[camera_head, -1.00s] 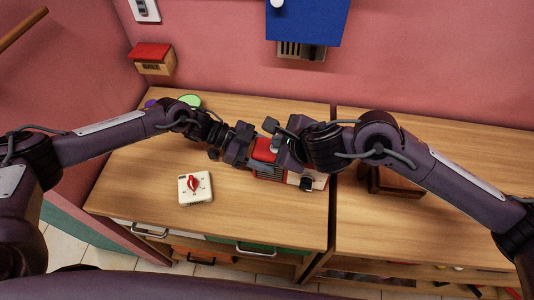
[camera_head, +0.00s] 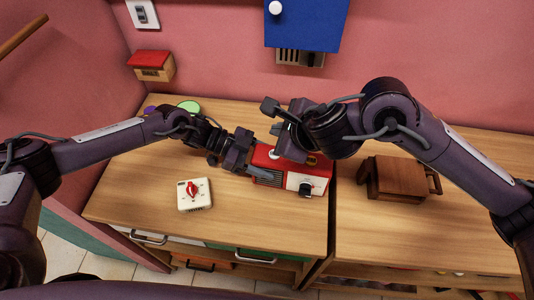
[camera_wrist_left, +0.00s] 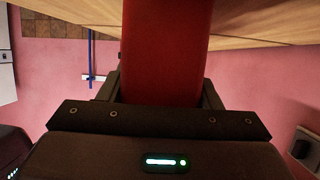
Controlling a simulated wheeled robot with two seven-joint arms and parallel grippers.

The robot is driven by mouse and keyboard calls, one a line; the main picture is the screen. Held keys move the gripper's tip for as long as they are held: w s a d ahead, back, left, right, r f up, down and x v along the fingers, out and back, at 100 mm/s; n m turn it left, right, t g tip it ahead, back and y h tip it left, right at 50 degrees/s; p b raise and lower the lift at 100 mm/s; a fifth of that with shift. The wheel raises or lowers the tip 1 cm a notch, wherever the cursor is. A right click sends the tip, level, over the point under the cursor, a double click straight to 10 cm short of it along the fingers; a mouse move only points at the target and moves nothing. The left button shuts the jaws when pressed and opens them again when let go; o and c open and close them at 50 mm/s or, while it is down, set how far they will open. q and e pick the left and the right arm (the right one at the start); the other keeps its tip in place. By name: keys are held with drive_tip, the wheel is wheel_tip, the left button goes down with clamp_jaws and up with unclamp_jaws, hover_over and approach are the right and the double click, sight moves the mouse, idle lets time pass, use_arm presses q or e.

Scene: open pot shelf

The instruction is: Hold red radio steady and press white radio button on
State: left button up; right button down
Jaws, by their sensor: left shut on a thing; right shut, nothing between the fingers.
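The red radio (camera_head: 262,157) stands on the wooden counter, with a white front panel and dark knob (camera_head: 305,185) on its right part. My left gripper (camera_head: 250,168) is shut on the radio's left end. In the left wrist view the red body (camera_wrist_left: 165,50) fills the space between the fingers. My right gripper (camera_head: 280,130) is shut and empty, above the back of the radio. It hides part of the radio's top. I cannot make out a white button, nor whether the right fingertips touch the radio.
A white timer-like box with a red knob (camera_head: 193,194) lies on the counter at front left. A brown wooden box (camera_head: 397,178) stands on the right counter. A blue cabinet (camera_head: 305,25) hangs on the wall behind.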

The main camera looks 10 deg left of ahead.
use_arm(q)
drive_tip(key=o, duration=1.6)
drive_tip(key=shift+c, duration=0.2)
